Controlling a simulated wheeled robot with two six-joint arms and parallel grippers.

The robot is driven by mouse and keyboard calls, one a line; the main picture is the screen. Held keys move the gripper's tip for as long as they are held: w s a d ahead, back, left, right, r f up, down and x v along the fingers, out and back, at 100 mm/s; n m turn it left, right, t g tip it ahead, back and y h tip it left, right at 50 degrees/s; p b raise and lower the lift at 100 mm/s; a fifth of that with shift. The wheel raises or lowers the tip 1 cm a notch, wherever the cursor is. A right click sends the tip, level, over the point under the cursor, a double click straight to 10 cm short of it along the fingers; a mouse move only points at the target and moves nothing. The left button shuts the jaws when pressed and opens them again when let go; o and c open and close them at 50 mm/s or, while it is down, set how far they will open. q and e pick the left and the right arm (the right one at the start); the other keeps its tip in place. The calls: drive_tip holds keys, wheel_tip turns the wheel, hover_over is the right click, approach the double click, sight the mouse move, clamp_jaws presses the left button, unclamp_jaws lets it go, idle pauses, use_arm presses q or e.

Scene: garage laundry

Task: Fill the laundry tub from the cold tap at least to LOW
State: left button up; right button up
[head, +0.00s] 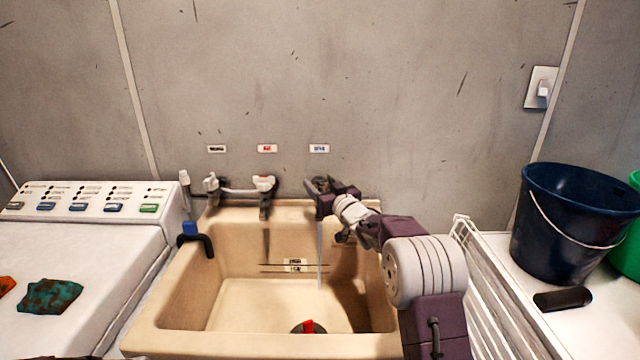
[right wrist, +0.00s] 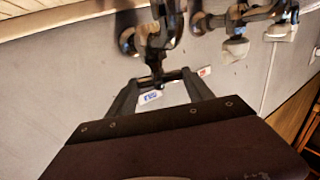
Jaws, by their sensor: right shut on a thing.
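The beige laundry tub (head: 172,300) stands against the wall. The cold tap (head: 313,184), under the blue-lettered label (head: 319,148), is at the tub's back right. My right gripper (head: 322,192) is shut on the cold tap's handle; the right wrist view shows the jaws (right wrist: 158,82) closed at the tap (right wrist: 160,40). A thin stream of water (head: 320,255) falls below it into the tub. A red-topped plug (head: 308,326) sits at the drain. Level marks (head: 294,262) show on the back wall inside. The water level is hard to make out. My left gripper is not in view.
Another tap (head: 264,186) is under the red label (head: 267,148). A black hook with a blue end (head: 190,232) hangs on the tub's left rim. A washer with cloths (head: 50,296) stands left. A dark blue bucket (head: 565,230) and a white rack (head: 480,265) are right.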

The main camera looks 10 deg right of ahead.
drive_tip(key=y+p, duration=0.1)
drive_tip(key=n+y+p, duration=0.1)
drive_tip(key=p, duration=0.1)
drive_tip(key=shift+d+r, duration=0.25)
drive_tip(key=shift+r, duration=0.15)
drive_tip(key=shift+f+n+g+y, duration=0.25)
drive_tip(key=shift+n+g+y, duration=0.25)
drive_tip(key=shift+n+y, duration=0.15)
drive_tip(key=shift+f+n+y, duration=0.15)
drive_tip(key=shift+n+y, duration=0.1)
drive_tip(key=shift+y, duration=0.2)
drive_tip(key=shift+w+f+n+g+y+b, duration=0.15)
drive_tip(key=shift+n+g+y+b, duration=0.35)
drive_tip(key=shift+b, duration=0.45)
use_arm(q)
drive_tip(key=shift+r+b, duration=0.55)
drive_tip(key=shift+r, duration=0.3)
use_arm(e)
drive_tip(key=shift+r+n+g+y, duration=0.2)
drive_tip(key=shift+n+g+y, duration=0.1)
drive_tip(key=shift+y, duration=0.3)
drive_tip(key=shift+r, duration=0.1)
drive_tip(key=o, duration=1.4)
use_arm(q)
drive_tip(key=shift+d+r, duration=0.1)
